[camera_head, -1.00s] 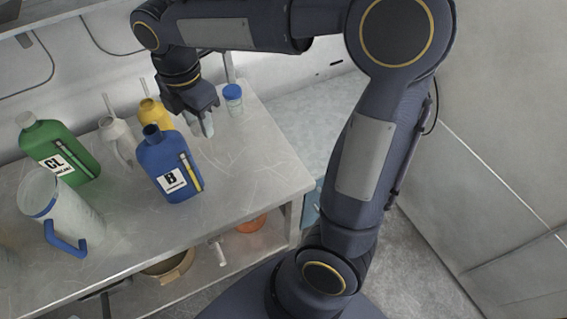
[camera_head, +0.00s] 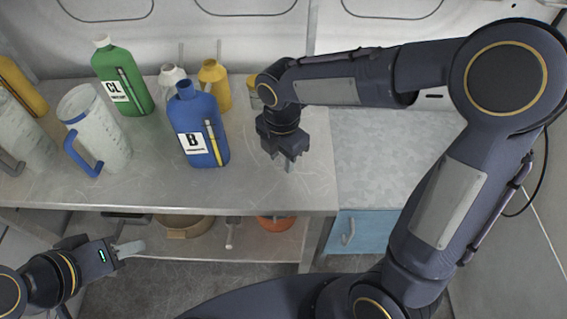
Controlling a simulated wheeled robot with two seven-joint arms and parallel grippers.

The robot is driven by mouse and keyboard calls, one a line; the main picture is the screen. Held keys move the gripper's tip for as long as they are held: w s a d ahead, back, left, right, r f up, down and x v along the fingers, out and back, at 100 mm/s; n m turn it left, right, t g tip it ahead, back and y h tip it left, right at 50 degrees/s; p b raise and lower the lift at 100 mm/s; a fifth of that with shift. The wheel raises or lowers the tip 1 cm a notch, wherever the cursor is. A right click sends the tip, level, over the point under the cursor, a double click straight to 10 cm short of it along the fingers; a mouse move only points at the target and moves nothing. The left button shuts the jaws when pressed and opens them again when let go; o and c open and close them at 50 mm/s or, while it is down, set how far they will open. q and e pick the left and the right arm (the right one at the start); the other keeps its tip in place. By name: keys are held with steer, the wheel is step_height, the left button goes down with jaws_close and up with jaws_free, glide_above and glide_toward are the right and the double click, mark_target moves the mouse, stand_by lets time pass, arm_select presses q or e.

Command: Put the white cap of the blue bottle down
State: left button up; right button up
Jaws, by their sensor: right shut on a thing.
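The blue bottle (camera_head: 199,130) stands upright on the metal worktop with its neck open and no cap on it. My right gripper (camera_head: 287,164) points down over the worktop, to the right of the blue bottle and apart from it. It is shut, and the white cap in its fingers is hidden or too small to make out. My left gripper (camera_head: 130,248) is low at the left, in front of the table's lower shelf. Whether its fingers are open cannot be made out.
A green bottle (camera_head: 123,78) with a white cap, a yellow bottle (camera_head: 214,84) and a clear jug (camera_head: 98,135) with a blue handle stand on the worktop (camera_head: 250,190). A jar is partly hidden behind my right arm.

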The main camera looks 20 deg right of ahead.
mark_target(282, 161)
step_height(282, 161, down, 3)
steer(key=shift+r, duration=0.1)
